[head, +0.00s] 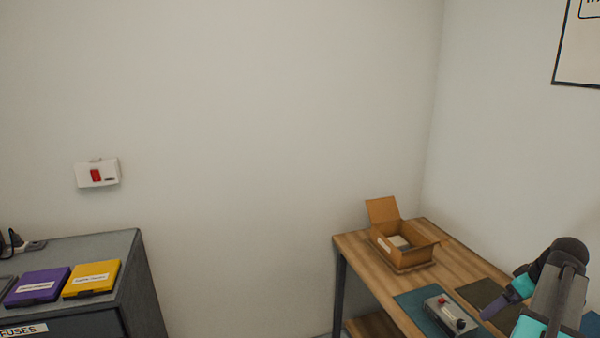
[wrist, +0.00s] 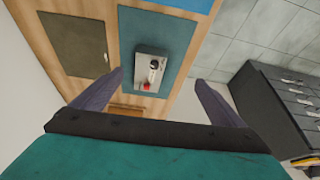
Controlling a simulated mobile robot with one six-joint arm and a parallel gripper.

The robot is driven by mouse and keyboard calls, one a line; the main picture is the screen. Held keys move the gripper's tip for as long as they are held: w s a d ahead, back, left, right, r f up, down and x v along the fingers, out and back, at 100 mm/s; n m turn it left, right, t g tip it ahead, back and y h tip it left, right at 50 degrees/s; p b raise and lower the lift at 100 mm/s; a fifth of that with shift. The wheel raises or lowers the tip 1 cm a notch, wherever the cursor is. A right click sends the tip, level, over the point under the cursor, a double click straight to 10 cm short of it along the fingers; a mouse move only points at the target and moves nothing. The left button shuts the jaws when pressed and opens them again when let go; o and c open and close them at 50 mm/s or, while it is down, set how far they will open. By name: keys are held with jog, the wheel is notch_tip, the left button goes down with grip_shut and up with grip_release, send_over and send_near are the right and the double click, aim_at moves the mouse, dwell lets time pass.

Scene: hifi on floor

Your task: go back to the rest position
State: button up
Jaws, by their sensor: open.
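My gripper (wrist: 158,90) is open and empty in the wrist view, its two dark fingers spread apart. Its arm also shows at the lower right of the head view, over the right part of the wooden table (head: 360,250). A grey metal box with a red knob and a black knob (head: 451,315) sits on a teal mat (head: 412,302). In the wrist view the same box (wrist: 150,68) lies beyond the fingers, apart from them.
An open cardboard box (head: 404,252) stands at the table's back. A dark mat (head: 484,298) lies beside the teal one. A grey cabinet (head: 140,275) at left carries a purple case (head: 38,286) and a yellow case (head: 91,278). A red switch (head: 97,174) is on the wall.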

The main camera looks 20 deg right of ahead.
jog(key=w+a+f+n+g+y+b, duration=0.2)
jog(key=w+a+f, duration=0.5)
jog(key=a+f, duration=0.5)
jog(key=w+a+f+n+g+y+b, duration=0.1)
jog(key=w+a+f+n+y+b, duration=0.1)
jog(key=w+a+f, duration=0.8)
jog(key=s+a+f+n+g+b, duration=0.1)
jog(key=s+a+f+n+g, duration=0.1)
jog(key=a+f, duration=1)
jog(key=s+a+f+g+b, duration=0.1)
jog(key=s+a+f, duration=0.2)
jog(key=a+f, duration=0.3)
jog(key=s+a+f+g+h+b, duration=0.1)
jog(key=s+a+f+g, duration=0.2)
jog(key=a, duration=0.4)
jog(key=s+a+f+b, duration=0.1)
jog(key=s+a+f, duration=0.35)
jog(key=a, duration=0.25)
jog(key=s+a+f+m+h, duration=0.1)
jog(key=s+f+m, duration=0.2)
jog(key=s+f, duration=0.2)
jog(key=s+a+f+m+g+h+b, duration=0.1)
jog(key=s+a+f+m+h, duration=0.1)
jog(key=s+f, duration=0.3)
jog(key=s+m, duration=0.1)
jog(key=s, duration=0.3)
jog(key=shift+s+a+f, duration=0.2)
jog(key=shift+s, duration=0.1)
